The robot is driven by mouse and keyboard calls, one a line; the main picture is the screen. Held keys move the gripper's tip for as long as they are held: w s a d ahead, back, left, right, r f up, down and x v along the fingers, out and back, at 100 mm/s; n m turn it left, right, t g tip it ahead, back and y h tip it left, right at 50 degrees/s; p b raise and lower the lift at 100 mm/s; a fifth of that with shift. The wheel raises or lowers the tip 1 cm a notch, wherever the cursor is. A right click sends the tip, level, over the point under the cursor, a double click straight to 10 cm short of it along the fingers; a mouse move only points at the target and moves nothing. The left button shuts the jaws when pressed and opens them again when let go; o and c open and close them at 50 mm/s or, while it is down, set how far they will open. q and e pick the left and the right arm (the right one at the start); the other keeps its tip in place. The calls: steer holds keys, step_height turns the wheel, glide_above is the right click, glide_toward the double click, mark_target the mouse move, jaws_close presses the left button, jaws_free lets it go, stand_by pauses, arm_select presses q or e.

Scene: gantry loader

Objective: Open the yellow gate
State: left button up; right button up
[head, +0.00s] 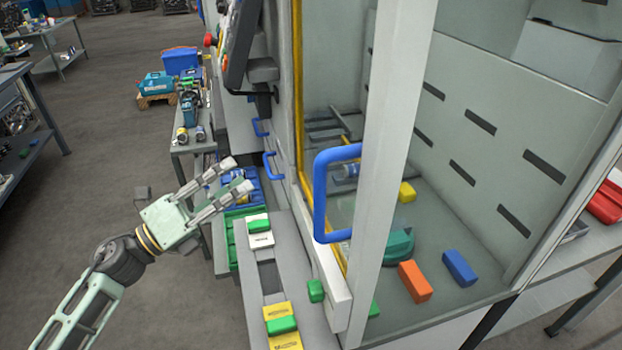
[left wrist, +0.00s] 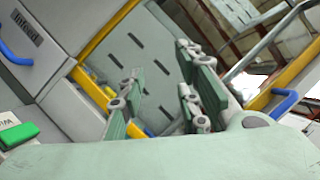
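The yellow gate (head: 298,90) shows in the head view as a yellow-edged frame on the machine's front. A large blue handle (head: 320,195) stands by the pale post to its right. My left gripper (head: 239,174) is open and empty, left of the handle and apart from it, above the grey ledge. In the left wrist view the open fingers (left wrist: 158,95) point toward the machine's opening, with yellow edging (left wrist: 105,30) beyond. A blue handle (left wrist: 286,102) shows at the right there. My right gripper is not in view.
Green and yellow blocks (head: 282,325) lie on the ledge. Orange (head: 414,281) and blue (head: 459,267) blocks lie inside the machine. Smaller blue handles (head: 269,167) stick out left of the gate. A bench (head: 190,146) with tools stands behind; the floor at left is open.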

arm_select(q)
steer(key=s+d+r+m+g+h+p, duration=0.1)
steer(key=s+d+r+m+g, duration=0.25)
steer(key=s+r+m, duration=0.2)
steer(key=s+d+r+m+g+h, duration=0.1)
steer(key=s+d+r+m+g, duration=0.3)
steer(key=m, duration=0.3)
step_height(320, 180, up, 2)
steer(key=m+g+y+p, duration=0.1)
steer(key=m+g+p, duration=0.2)
steer(key=m+p, duration=0.2)
glide_above(319, 232)
steer(key=shift+w+a+r, duration=0.2)
steer(key=shift+w+a, duration=0.05)
steer(key=shift+w, duration=0.1)
steer(key=shift+w+d+f, duration=0.1)
steer(key=shift+d+f, duration=0.1)
steer(key=shift+d, duration=0.1)
steer(key=shift+c, duration=0.4)
jaws_close()
